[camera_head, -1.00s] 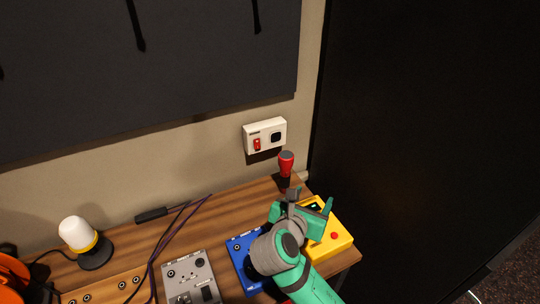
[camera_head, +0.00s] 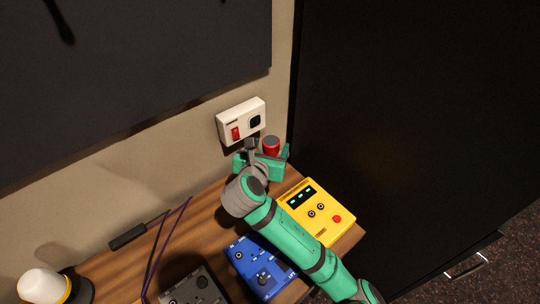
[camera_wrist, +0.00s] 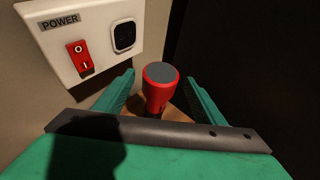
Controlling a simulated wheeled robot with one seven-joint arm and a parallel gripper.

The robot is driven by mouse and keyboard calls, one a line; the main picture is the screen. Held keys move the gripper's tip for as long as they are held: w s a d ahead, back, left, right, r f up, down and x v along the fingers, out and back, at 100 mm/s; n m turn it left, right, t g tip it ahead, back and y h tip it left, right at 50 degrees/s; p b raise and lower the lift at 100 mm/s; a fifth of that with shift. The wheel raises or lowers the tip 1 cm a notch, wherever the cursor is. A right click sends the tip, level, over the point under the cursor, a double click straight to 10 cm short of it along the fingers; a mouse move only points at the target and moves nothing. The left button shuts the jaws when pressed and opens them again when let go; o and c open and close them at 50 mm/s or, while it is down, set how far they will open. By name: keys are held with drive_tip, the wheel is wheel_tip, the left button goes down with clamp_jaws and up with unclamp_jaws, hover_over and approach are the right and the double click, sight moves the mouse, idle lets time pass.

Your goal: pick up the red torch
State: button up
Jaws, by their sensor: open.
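The red torch (camera_head: 271,144) stands upright at the back right corner of the desk, close to the wall; its grey round top shows, and its lower part is hidden behind my gripper. My gripper (camera_head: 264,160) is at the torch, below the power box. In the wrist view the torch (camera_wrist: 160,88) stands between the two green fingers of my gripper (camera_wrist: 160,92), with a gap on each side. The fingers are open and not closed on it.
A white power box (camera_head: 241,121) with a red switch is on the wall just left of the torch. A yellow box (camera_head: 318,212) and a blue box (camera_head: 259,266) lie on the desk (camera_head: 205,214). A black panel (camera_head: 400,110) stands to the right.

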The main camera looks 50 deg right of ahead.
drive_tip(key=shift+x, duration=2.9)
drive_tip(key=c, duration=1.3)
drive_tip(key=shift+r, duration=0.15)
